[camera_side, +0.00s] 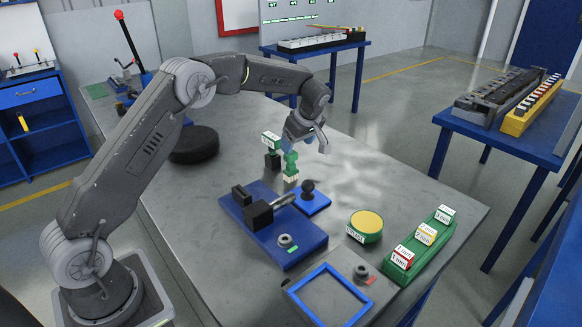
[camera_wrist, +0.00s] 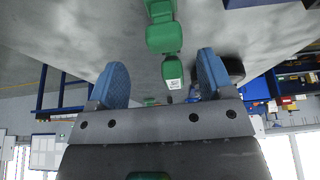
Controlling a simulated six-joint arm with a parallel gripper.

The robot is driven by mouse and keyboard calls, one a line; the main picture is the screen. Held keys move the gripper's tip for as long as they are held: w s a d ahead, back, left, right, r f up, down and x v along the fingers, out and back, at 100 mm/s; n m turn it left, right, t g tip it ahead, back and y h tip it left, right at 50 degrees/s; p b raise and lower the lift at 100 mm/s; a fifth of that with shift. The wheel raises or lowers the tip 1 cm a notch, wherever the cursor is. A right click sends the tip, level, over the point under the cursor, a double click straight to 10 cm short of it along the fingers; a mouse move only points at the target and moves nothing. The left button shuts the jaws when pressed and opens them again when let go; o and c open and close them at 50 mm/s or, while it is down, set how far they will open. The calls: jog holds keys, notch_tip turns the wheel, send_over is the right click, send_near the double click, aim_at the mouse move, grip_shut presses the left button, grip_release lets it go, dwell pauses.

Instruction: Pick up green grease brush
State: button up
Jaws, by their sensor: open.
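The green grease brush (camera_side: 291,163) stands about upright on the grey table, its pale bristles at the bottom. My gripper (camera_side: 304,142) is above and beside its top in the side view, with blue finger pads. In the wrist view my gripper (camera_wrist: 162,82) is open, its two pads wide apart. A green handled shape, which looks like the brush (camera_wrist: 164,36), lies beyond the fingertips, roughly in line with the gap. I see no grip on it. Whether a pad touches the brush cannot be told.
A green labelled block on a black stand (camera_side: 271,142) is close behind the brush. A blue fixture (camera_side: 290,255) and a black knob on a blue plate (camera_side: 310,198) are in front. A yellow-topped green tin (camera_side: 367,222) and a green gauge rack (camera_side: 425,243) are to the right.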

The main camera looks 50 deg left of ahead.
aim_at(290, 157)
jog(key=shift+s+x, duration=0.15)
jog(key=shift+x, duration=1.6)
jog(key=shift+s+x, duration=0.15)
jog(key=shift+x, duration=1.6)
jog(key=shift+a, duration=0.1)
jog(key=c, duration=1)
notch_tip(290, 157, up, 10)
jog(key=shift+r, duration=0.1)
